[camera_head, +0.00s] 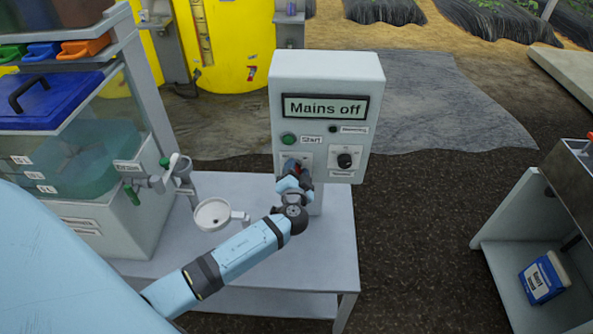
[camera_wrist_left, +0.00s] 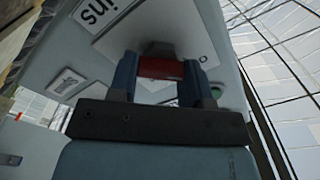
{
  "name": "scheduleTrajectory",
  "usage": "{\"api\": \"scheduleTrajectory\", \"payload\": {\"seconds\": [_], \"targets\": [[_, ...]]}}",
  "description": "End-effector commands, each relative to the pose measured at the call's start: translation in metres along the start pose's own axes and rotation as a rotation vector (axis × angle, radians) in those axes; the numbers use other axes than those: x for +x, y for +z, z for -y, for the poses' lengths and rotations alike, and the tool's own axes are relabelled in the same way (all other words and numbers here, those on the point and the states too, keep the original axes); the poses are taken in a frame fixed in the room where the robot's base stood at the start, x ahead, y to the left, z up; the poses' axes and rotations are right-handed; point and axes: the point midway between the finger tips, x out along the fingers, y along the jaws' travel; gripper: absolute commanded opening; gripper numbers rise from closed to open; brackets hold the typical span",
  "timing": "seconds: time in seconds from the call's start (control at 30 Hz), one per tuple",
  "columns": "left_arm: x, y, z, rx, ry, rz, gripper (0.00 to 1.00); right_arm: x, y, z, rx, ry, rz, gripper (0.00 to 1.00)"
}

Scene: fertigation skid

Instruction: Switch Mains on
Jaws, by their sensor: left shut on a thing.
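The grey control box (camera_head: 360,70) stands on a post at the table, and its display (camera_head: 325,107) reads "Mains off". My left gripper (camera_head: 299,168) is at the lower left of the box's front, below the green Start button (camera_head: 288,139). In the left wrist view the two fingers of my left gripper (camera_wrist_left: 160,75) are shut on the red handle of the mains switch (camera_wrist_left: 160,68). A label by it reads "ins", partly cut off. The gripper hides most of the switch in the head view. My right gripper is not in view.
A black knob (camera_head: 345,160) sits right of my gripper, and a small dark lamp (camera_head: 332,129) is above it. A white funnel-like cup (camera_head: 213,215) and a valve (camera_head: 178,178) are to the left. A tank with teal liquid (camera_head: 90,160) stands further left.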

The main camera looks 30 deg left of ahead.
Motion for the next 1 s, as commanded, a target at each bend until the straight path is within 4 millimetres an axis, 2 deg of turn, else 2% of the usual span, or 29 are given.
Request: {"api": "scheduleTrajectory", "payload": {"seconds": [0.37,1.0], "targets": [[-0.0002,0.0011,-0.0015,0.149,0.000,-0.001,0.21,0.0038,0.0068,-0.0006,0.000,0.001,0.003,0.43],[-0.0004,0.0009,-0.0028,0.741,0.001,0.001,0.21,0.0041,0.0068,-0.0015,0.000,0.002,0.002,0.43]]}}
